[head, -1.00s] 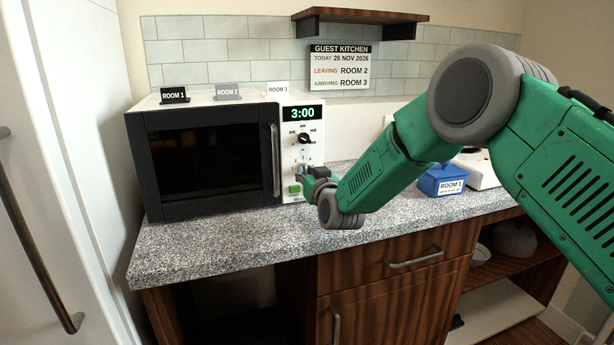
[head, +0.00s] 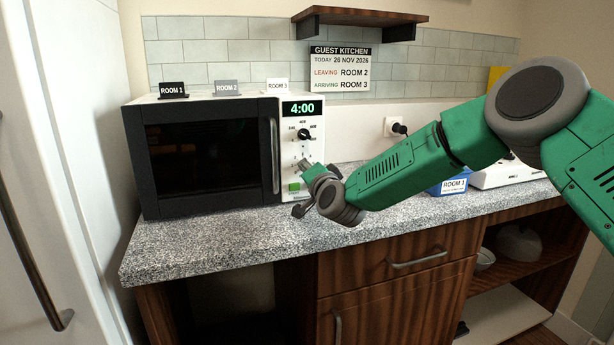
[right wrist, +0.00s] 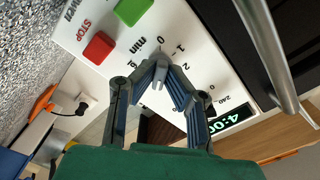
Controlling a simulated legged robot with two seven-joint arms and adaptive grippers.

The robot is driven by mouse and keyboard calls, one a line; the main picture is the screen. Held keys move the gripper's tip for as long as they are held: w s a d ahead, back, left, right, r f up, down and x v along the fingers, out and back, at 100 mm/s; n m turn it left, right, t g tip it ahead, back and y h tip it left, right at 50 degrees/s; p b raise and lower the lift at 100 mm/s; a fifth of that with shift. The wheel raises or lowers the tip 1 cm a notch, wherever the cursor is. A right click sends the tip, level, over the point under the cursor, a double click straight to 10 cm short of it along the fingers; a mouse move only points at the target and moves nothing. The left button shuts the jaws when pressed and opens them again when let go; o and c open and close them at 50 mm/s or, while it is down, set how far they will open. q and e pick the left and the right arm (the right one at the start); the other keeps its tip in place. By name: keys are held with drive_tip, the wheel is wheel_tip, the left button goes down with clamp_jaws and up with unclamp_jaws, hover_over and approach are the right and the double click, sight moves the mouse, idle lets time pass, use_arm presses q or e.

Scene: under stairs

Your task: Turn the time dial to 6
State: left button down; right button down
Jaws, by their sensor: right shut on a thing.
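The microwave (head: 208,158) stands on the counter, with its control panel at its right side. Its green display (head: 303,108) reads 4:00. In the right wrist view, the time dial (right wrist: 158,82) is a small pale knob on the white panel, with numbers and "min" printed around it. My right gripper (right wrist: 158,76) is shut on the dial, its fingertips covering much of it. In the head view, my right gripper (head: 305,165) reaches the lower panel from the right and largely hides the dial. My left gripper is out of view.
A black power knob (head: 305,134) sits above the dial; a green button (head: 294,188) is below. The red STOP button (right wrist: 98,48) shows in the right wrist view. The door handle (head: 275,157) is just left of the panel. A blue box (head: 452,186) stands on the counter.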

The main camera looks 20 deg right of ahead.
drive_tip(key=m+b, duration=1.1)
drive_tip(key=m, duration=0.4)
drive_tip(key=shift+m, duration=0.3)
drive_tip(key=shift+r, duration=0.15)
drive_tip(key=c, duration=1.6)
unclamp_jaws()
drive_tip(key=shift+w+a, duration=0.1)
drive_tip(key=shift+w, duration=0.05)
drive_tip(key=s, duration=1.2)
drive_tip(key=shift+d, duration=0.25)
